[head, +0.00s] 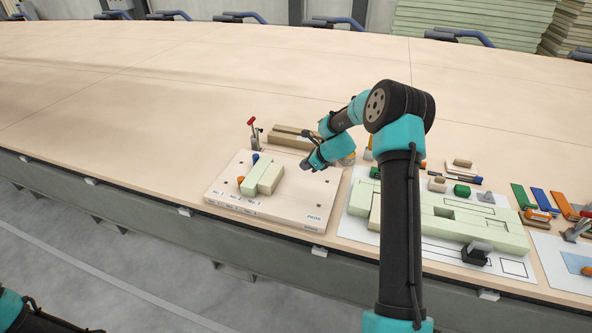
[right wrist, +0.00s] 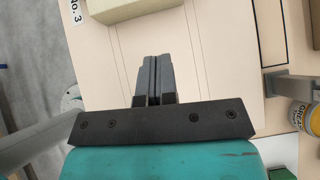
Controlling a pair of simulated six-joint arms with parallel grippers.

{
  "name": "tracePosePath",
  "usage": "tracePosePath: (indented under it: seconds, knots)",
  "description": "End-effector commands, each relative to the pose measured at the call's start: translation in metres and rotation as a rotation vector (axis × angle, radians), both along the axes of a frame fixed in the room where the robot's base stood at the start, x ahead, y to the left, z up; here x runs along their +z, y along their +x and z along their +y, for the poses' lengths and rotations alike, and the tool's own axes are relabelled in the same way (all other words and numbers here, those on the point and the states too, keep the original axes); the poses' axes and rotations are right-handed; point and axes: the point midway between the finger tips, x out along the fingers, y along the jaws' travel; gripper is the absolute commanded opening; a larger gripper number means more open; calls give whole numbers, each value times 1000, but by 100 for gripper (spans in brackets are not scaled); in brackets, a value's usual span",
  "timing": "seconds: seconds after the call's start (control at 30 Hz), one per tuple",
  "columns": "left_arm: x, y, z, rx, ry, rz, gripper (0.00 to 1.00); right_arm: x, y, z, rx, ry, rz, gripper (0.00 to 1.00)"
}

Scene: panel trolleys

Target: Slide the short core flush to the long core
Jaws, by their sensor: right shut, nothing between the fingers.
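Two pale green cores lie side by side on a light wooden fixture board (head: 225,190). The left core (head: 254,170) and the right core (head: 271,178) have ends that do not line up; I cannot tell which is the short one. My right gripper (head: 305,168) is to the right of the cores, over the board and apart from them. In the right wrist view its fingers (right wrist: 156,78) are shut with nothing between them, and part of a pale green core (right wrist: 125,7) shows at the top edge. My left gripper is not in view.
A red-handled toggle clamp (head: 252,133) stands at the board's back edge, with an orange knob (head: 240,180) left of the cores. A grease can (right wrist: 300,115) is right of the gripper. Green parts on a white sheet (head: 357,228) lie right. The table is clear behind and left.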

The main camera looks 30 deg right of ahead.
Motion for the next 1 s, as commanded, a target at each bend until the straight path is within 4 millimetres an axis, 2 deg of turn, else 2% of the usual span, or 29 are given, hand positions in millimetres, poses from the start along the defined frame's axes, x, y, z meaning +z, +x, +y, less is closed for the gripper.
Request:
tracePosePath:
  seconds: [0.2, 0.73, 0.87, 1.0]
  knots:
    - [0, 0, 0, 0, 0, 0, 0, 16, -13, -9, 1, -1, 0, 0]
    - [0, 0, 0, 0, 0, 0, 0, 17, -14, -10, 2, -1, 0, 0]
    - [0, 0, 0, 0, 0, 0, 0, 12, -19, -3, 36, -27, -2, 0]
    - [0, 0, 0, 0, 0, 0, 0, -3, -34, 16, 159, -119, -13, 0]
